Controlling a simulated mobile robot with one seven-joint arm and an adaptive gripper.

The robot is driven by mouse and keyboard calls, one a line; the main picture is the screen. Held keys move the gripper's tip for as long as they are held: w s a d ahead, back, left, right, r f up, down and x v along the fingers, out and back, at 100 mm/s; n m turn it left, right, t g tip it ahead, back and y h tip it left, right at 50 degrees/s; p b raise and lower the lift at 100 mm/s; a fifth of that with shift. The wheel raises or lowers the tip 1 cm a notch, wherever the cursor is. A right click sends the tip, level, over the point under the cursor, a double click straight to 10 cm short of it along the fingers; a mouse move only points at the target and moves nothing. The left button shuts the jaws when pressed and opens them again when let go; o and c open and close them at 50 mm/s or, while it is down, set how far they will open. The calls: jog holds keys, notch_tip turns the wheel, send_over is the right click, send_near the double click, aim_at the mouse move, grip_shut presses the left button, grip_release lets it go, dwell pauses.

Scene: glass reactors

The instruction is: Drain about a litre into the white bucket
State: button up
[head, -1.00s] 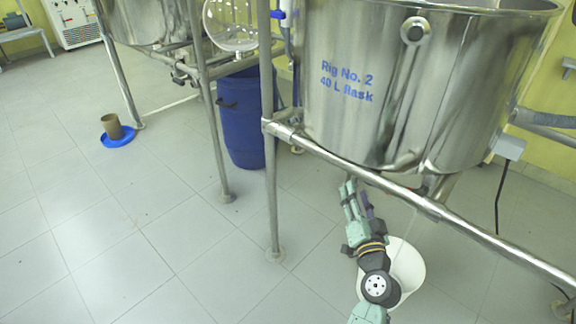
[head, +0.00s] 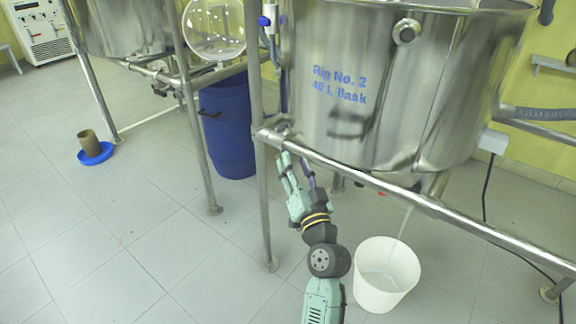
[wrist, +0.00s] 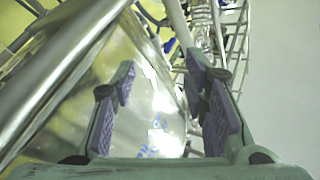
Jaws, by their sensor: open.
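The white bucket (head: 387,290) stands upright on the floor below the right part of the steel vessel (head: 350,85), which is marked Rig No. 2, 40 L flask. A thin pale stream (head: 405,222) runs from under the vessel, near a short metal pipe (head: 434,186), down into the bucket. Some liquid seems to lie inside; its level is hard to read. A small red spot (head: 381,193) shows under the front rail; I cannot tell what it is. My gripper (head: 297,163) is open and empty, left of the bucket near the rail. The wrist view shows its spread fingers (wrist: 163,88).
The steel frame's front rail (head: 470,224) and leg (head: 264,210) stand close to my arm. A blue barrel (head: 229,130) is behind to the left. A brown cup (head: 90,141) on a blue dish (head: 95,154) sits far left.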

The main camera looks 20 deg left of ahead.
jog(key=shift+a+r, duration=0.1)
jog(key=shift+a, duration=0.1)
jog(key=shift+s+r, duration=0.1)
